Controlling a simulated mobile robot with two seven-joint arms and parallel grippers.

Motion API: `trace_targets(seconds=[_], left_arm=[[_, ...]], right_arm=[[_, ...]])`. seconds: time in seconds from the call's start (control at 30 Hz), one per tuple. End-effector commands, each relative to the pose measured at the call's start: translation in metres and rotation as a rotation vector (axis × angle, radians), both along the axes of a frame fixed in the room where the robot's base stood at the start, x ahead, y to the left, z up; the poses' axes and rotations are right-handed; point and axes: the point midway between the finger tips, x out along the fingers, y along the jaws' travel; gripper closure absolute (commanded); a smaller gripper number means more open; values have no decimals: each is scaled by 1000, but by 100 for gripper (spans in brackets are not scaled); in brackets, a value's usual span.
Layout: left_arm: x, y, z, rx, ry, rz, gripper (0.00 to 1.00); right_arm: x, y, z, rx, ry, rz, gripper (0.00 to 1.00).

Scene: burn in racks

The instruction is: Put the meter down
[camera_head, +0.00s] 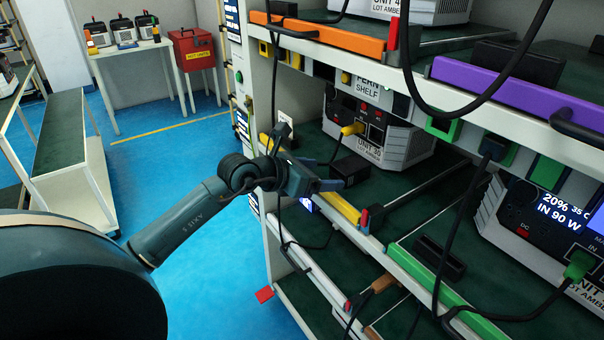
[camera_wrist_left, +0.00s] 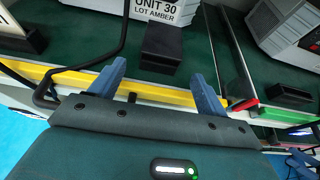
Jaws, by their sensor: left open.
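My left gripper (camera_head: 328,182) reaches in from the left at the front edge of the yellow-edged shelf. Its two blue fingers are apart, with nothing held between them in the left wrist view (camera_wrist_left: 160,82). A small black box (camera_head: 350,168) rests on the green shelf surface just beyond the fingers, in front of the unit marked 30 (camera_head: 380,140). The box also shows in the left wrist view (camera_wrist_left: 160,46), apart from the fingertips. I cannot identify the meter with certainty. A small lit display (camera_head: 307,204) shows partly hidden below the gripper. My right gripper is out of view.
The yellow shelf edge (camera_head: 340,207) runs below the fingers. Black cables hang across the rack front. A green-edged bay (camera_head: 430,275) and a unit reading 20% (camera_head: 550,215) are at right. A red box (camera_head: 193,48) and a trolley (camera_head: 65,150) stand in the background.

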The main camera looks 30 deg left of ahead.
Motion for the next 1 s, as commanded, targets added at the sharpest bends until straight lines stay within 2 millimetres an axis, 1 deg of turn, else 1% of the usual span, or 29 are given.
trace_targets(seconds=[0.03,0.2,0.37,0.53,0.6,0.67,0.77,0.8,0.87,0.9,0.97,1.0], left_arm=[[-11,4,2,6,2,-1,24],[-37,14,14,3,3,-2,24],[-48,20,20,1,3,0,24],[-52,21,23,-1,2,-1,24],[-53,15,20,-29,6,-10,24],[-58,4,14,-99,19,-30,24],[-72,-31,3,-336,60,-76,24],[-80,-47,-1,-472,82,-89,24],[-93,-69,-4,-702,125,-94,24],[-100,-81,-5,-868,156,-82,24],[-110,-92,-8,-1111,207,-43,24],[-116,-96,-11,-1272,247,-1,24]], right_arm=[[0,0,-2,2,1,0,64],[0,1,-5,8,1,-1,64],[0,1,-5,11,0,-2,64],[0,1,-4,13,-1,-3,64],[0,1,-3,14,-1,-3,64],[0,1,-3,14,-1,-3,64],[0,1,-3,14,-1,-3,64],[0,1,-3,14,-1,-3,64],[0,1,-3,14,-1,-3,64],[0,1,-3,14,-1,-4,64],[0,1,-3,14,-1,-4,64],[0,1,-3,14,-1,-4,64]])
